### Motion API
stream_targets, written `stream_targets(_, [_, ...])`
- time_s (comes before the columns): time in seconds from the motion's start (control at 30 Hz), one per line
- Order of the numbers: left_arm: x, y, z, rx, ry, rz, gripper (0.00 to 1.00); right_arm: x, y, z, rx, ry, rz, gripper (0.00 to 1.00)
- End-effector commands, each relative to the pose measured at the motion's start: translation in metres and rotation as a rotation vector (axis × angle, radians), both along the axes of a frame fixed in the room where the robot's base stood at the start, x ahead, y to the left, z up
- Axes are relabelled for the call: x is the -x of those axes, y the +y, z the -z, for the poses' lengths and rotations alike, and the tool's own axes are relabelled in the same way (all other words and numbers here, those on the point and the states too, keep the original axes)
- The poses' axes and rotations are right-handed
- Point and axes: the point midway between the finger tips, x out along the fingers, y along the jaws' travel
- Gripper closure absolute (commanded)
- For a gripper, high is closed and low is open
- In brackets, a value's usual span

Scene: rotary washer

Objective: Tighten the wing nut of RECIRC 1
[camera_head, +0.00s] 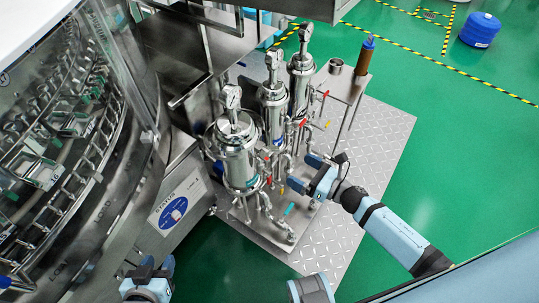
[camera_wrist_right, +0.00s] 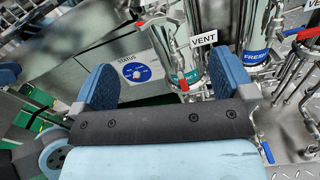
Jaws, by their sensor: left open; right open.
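Three steel filter housings with gauges on top stand in a row in the head view: a front one (camera_head: 237,150), a middle one (camera_head: 272,100) and a back one (camera_head: 301,80). I cannot read RECIRC 1 on any, and cannot make out its wing nut. My left gripper (camera_head: 148,266) is open, low at the left, away from the housings.
Pipes and red-handled valves (camera_head: 302,123) crowd the housings' right side. A status panel (camera_head: 174,211) is on the machine at left. Green floor (camera_head: 450,150) is clear at right.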

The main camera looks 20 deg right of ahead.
Motion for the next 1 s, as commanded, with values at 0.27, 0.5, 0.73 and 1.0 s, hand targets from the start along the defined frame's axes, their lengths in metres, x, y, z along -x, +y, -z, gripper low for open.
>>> stream_targets(0.27, [0.001,0.000,0.005,-0.002,0.009,-0.001,0.57,-0.049,0.038,-0.001,-0.003,-0.001,0.001,0.00])
stream_targets(0.5, [0.002,0.001,0.008,-0.005,0.014,0.000,0.57,-0.076,0.060,0.000,-0.004,0.002,0.001,0.00])
stream_targets(0.73, [0.001,0.002,0.006,-0.006,0.010,0.000,0.57,-0.084,0.066,0.000,-0.003,0.003,0.002,0.00])
stream_targets(1.0, [0.001,0.002,0.003,-0.005,0.006,0.000,0.57,-0.084,0.066,0.000,-0.003,0.003,0.002,0.14])
